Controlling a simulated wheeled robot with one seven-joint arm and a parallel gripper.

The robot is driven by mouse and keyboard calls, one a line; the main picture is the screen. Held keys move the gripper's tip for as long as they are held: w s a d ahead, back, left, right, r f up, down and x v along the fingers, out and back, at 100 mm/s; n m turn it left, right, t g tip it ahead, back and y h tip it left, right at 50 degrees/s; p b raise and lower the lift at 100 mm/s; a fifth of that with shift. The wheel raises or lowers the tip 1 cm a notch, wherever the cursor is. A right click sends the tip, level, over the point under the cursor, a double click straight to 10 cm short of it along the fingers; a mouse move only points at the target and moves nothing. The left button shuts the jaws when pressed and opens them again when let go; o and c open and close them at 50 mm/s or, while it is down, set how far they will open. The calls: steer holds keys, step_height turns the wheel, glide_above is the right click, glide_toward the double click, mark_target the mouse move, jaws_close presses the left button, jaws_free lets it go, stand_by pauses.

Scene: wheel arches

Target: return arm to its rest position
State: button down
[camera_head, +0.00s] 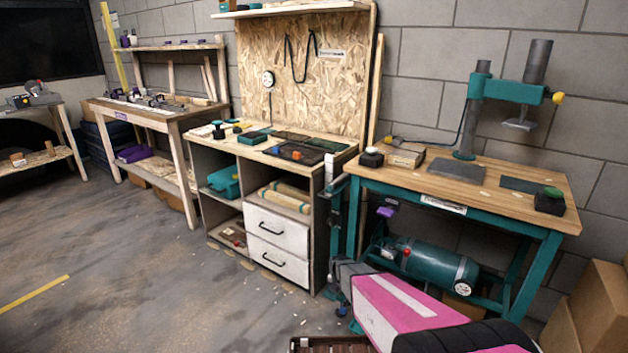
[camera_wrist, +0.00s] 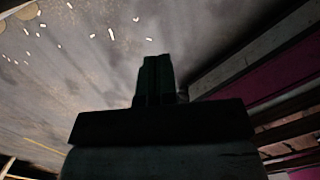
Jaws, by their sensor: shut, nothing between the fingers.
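My gripper (camera_wrist: 157,65) shows as a dark shape in the middle of the wrist view. Its fingers are together and nothing is between them. They point toward bare grey floor scattered with small pale chips. In the head view my pink and grey arm reaches in from the bottom right, its grey joint in front of the legs of the drill-press bench (camera_head: 455,208). I cannot make out the fingers clearly in that view.
A cabinet with white drawers (camera_head: 278,240) stands left of the bench, close to my arm. A green tank (camera_head: 425,268) sits under the bench. Cardboard boxes (camera_head: 600,310) are at bottom right. Open floor (camera_head: 150,285) lies at left.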

steer(key=s+d+r+m, duration=0.1)
steer(key=s+r+m, duration=0.4)
steer(key=r+m, duration=0.4)
steer(key=s+d+r+m, duration=0.2)
steer(key=s+r+m, duration=0.4)
steer(key=r+m, duration=0.3)
steer(key=s+d+r+m+g, duration=0.1)
steer(key=s+d+r+m, duration=0.1)
steer(key=s+r+m, duration=0.4)
steer(key=shift+s+r+m+y, duration=0.2)
steer(key=shift+r+m+y, duration=0.2)
steer(key=shift+r+m, duration=1.5)
